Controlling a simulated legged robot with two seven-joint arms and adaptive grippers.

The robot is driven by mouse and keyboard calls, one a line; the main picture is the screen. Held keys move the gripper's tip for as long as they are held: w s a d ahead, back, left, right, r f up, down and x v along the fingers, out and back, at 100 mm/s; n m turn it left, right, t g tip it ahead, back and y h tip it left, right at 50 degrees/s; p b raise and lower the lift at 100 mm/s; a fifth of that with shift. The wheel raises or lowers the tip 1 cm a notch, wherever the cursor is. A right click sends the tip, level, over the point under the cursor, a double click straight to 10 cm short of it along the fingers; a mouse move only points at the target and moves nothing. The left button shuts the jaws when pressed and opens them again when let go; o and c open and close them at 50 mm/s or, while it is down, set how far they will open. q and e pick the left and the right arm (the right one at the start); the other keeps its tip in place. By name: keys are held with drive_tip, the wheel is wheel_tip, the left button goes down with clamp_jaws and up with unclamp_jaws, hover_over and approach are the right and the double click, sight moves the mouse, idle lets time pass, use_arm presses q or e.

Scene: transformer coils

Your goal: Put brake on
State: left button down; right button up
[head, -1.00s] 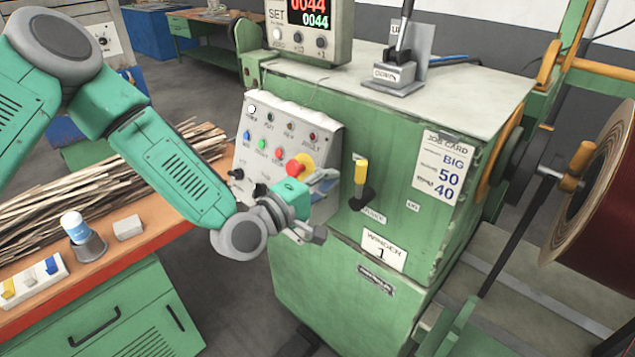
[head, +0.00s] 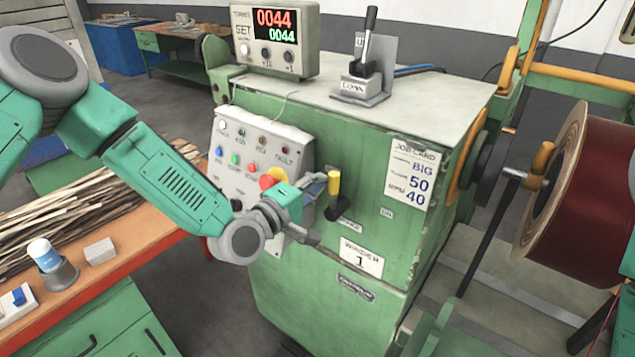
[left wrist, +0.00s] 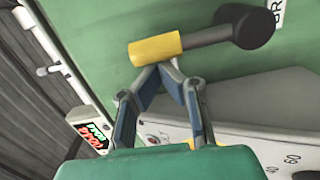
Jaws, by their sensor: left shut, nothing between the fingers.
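The brake lever (head: 334,188) is on the green winder cabinet's front, with a yellow grip and a black hub. Its grip points up in the head view, and the lever stands above a partly hidden label. An ON label (head: 387,212) is to its right. In the left wrist view the yellow grip (left wrist: 155,49) lies across the top, just ahead of my left gripper (left wrist: 162,68). The left fingers come together at their tips, close to the grip and not around it. Whether they touch it I cannot tell. My right gripper is not in view.
A control panel (head: 260,160) with buttons and a red-and-yellow stop knob stands behind my left gripper. A counter display (head: 277,40) and another lever (head: 368,55) are on the cabinet top. A large reel (head: 585,190) is at right. A workbench (head: 110,260) is at left.

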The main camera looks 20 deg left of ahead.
use_arm(q)
drive_tip(key=shift+s+d+m, duration=0.1)
drive_tip(key=shift+d+m, duration=0.1)
drive_tip(key=shift+m, duration=0.1)
drive_tip(key=s+d+f+m+b, duration=0.2)
drive_tip(key=s+d+m+b, duration=0.1)
drive_tip(key=d+m, duration=0.4)
drive_tip(key=m, duration=0.2)
drive_tip(key=shift+d+f+m, duration=0.2)
drive_tip(key=shift+d+m, duration=0.1)
idle(0.3)
drive_tip(key=shift+s+f+g+y+b, duration=0.2)
drive_tip(key=shift+g+y+b, duration=0.1)
idle(0.3)
